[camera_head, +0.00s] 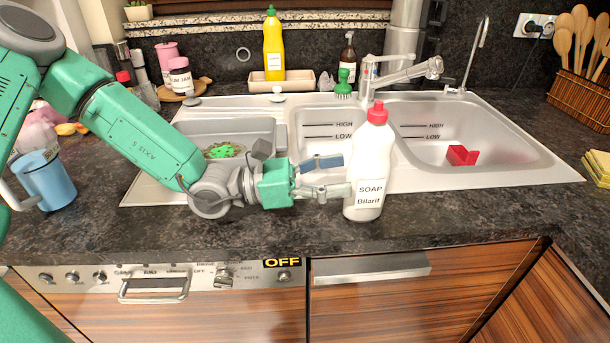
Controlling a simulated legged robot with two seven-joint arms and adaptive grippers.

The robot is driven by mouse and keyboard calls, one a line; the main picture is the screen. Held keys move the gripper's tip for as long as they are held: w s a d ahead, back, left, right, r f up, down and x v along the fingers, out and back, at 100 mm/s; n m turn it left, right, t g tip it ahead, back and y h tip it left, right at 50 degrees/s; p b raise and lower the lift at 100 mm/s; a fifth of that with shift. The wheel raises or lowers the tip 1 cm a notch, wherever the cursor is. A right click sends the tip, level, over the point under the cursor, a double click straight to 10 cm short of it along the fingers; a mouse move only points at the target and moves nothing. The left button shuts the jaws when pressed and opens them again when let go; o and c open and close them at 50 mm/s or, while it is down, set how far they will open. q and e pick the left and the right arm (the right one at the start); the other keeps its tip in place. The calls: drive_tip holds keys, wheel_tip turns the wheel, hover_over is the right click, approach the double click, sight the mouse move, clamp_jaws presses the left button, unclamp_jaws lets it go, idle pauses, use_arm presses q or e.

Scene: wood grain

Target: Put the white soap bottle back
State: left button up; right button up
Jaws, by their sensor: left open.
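The white soap bottle (370,165) has a red cap and a label reading SOAP. It stands upright on the dark counter at the front edge of the sink. My left gripper (340,176) reaches in from the left and is open. Its fingertips are at the bottle's left side, one higher and one lower in the picture. I cannot tell whether they touch the bottle. A beige tray (300,84) at the back of the sink holds a yellow bottle (273,45). My right gripper is not in view.
The steel sink (520,160) has a faucet (400,72) behind the soap bottle and a red object (461,155) in its right basin. A blue mug (46,180) stands at left. The front counter strip is mostly clear.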

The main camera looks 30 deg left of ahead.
use_arm(q)
drive_tip(key=v, duration=0.7)
drive_tip(key=shift+w+a+p, duration=0.1)
drive_tip(key=shift+w+p, duration=0.1)
drive_tip(key=shift+p, duration=0.1)
drive_tip(key=shift+s+a+f, duration=0.1)
drive_tip(key=shift+s+a, duration=0.2)
drive_tip(key=shift+d, duration=0.2)
drive_tip(key=shift+a, duration=0.15)
